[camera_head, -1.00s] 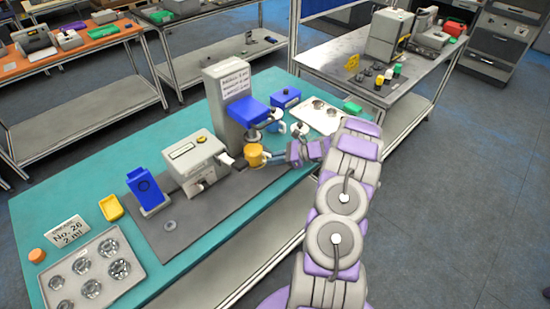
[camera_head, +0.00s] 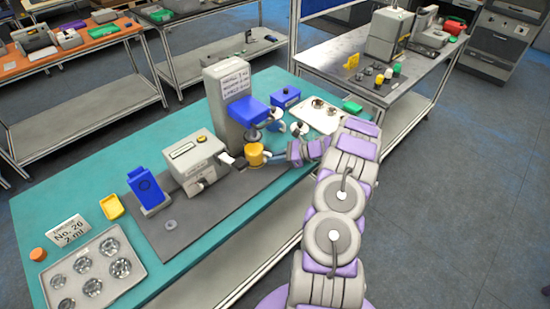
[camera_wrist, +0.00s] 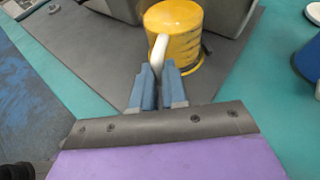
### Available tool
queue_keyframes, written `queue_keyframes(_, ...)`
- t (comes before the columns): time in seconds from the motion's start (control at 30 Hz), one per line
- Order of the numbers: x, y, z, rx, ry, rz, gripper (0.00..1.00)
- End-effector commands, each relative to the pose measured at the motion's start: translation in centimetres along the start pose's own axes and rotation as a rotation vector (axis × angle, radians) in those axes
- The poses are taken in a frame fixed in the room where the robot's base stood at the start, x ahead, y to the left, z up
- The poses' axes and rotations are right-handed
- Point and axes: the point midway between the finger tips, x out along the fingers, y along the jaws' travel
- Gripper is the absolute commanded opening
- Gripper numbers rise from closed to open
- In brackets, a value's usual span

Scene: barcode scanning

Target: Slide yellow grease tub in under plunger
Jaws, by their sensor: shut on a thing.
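The yellow grease tub (camera_head: 255,157) stands at the foot of the grey press column (camera_head: 227,122), directly below the blue press head (camera_head: 247,111) and its plunger (camera_head: 252,135) in the head view. The gap between plunger and tub top is too small to judge. In the wrist view the tub (camera_wrist: 179,34) appears upright, with a pale handle (camera_wrist: 157,55) facing me. My gripper (camera_head: 269,158) is on the tub's right side. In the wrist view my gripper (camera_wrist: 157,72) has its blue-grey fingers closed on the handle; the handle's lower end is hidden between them.
A grey boxy machine (camera_head: 196,160) stands left of the tub on the dark mat (camera_head: 185,222). A blue box (camera_head: 286,98) and a white tray (camera_head: 320,114) lie behind and right. A blue stand (camera_head: 147,190) and yellow dish (camera_head: 111,207) are at left.

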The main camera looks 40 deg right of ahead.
Motion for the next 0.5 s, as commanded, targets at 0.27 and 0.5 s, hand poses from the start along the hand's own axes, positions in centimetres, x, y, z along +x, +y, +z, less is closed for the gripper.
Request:
queue_keyframes(0.27, -0.03, -0.02, -0.06, 0.0, 0.001, -0.001, 0.3)
queue_keyframes(0.5, -0.02, -0.02, -0.04, 0.0, 0.001, -0.001, 0.42)
